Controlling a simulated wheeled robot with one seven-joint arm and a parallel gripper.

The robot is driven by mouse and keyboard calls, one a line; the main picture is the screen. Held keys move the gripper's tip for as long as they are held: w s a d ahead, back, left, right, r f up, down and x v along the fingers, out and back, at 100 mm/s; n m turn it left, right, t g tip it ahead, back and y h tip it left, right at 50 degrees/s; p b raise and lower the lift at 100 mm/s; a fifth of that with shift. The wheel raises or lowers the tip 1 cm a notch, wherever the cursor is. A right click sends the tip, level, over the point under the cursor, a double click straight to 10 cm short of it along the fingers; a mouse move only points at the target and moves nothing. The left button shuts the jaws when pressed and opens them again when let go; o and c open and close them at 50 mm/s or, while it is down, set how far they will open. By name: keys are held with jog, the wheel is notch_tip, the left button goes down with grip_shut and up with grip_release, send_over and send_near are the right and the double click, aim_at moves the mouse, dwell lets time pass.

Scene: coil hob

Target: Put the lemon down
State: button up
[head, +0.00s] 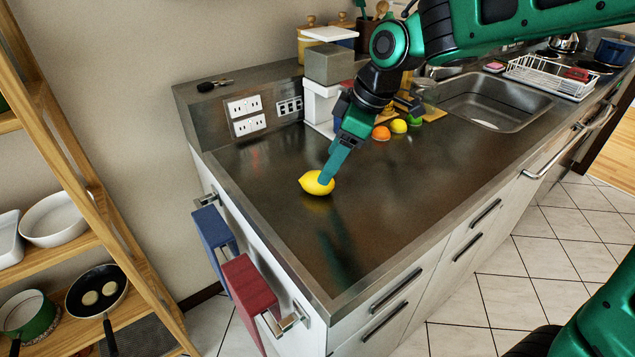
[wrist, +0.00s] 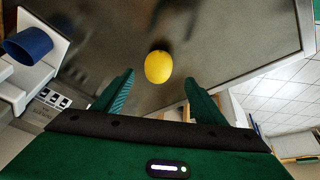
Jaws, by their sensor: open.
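A yellow lemon (head: 317,182) lies on the dark metal countertop (head: 390,200), left of its middle. It also shows in the wrist view (wrist: 158,66), just beyond and between my fingertips. My gripper (head: 327,178) is low over the counter at the lemon, pointing down and left. In the wrist view my gripper (wrist: 158,82) has its two green fingers spread apart, with nothing held between them. In the head view a finger overlaps the lemon's right side; I cannot tell if they touch.
An orange (head: 381,132) and another yellow fruit (head: 398,126) sit behind my arm. A sink (head: 497,100) and a dish rack (head: 550,77) are farther right. Blue (head: 214,235) and red (head: 249,284) towels hang at the left end. The counter's front part is clear.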

jog(key=shift+w+x, duration=0.1)
jog(key=shift+x, duration=1.7)
jog(key=shift+w+x, duration=0.15)
jog(key=shift+x, duration=1.6)
jog(key=c, duration=1.3)
jog(key=shift+r, duration=0.15)
